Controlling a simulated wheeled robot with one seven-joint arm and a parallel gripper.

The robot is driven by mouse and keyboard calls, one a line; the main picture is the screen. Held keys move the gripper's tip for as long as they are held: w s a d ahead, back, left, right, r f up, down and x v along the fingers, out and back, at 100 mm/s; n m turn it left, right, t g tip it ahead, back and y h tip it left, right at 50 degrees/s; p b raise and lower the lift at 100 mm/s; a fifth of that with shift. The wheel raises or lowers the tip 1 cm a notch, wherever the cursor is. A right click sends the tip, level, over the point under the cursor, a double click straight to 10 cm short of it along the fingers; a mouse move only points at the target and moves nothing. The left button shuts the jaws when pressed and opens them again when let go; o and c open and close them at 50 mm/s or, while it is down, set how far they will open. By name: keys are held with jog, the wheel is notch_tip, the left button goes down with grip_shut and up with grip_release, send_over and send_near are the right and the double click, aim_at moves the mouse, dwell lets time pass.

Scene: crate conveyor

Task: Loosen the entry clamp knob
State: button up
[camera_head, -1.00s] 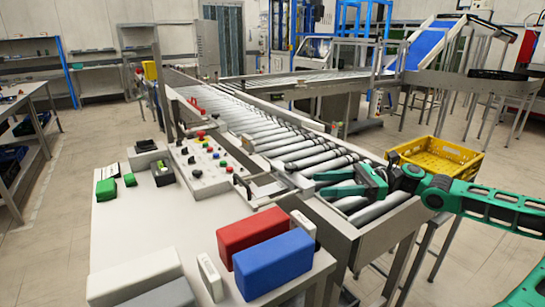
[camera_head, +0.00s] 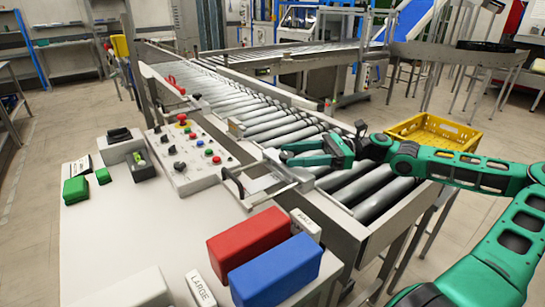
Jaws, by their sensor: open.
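My gripper (camera_head: 286,154) is open, its green fingers pointing left above the conveyor rollers (camera_head: 345,177), near the end of the near-side guide. A metal bracket and plate (camera_head: 290,172) sit on the near rail just below the fingertips. A dark looped handle (camera_head: 236,182) stands to the left of this bracket. A small black part (camera_head: 360,127) stands at the far rail behind the gripper. I cannot tell for sure which part is the entry clamp knob. Nothing shows between the fingers.
A control panel (camera_head: 170,152) with several buttons and knobs lies left of the rail. A red block (camera_head: 248,243) and a blue block (camera_head: 275,272) stand on the white table (camera_head: 125,225). A yellow crate (camera_head: 435,131) is beyond the conveyor at right.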

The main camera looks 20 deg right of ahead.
jog(key=shift+w+a, duration=0.2)
jog(key=shift+a, duration=1.35)
jog(key=shift+w+a, duration=0.2)
jog(key=shift+a, duration=1.35)
jog(key=c, duration=1)
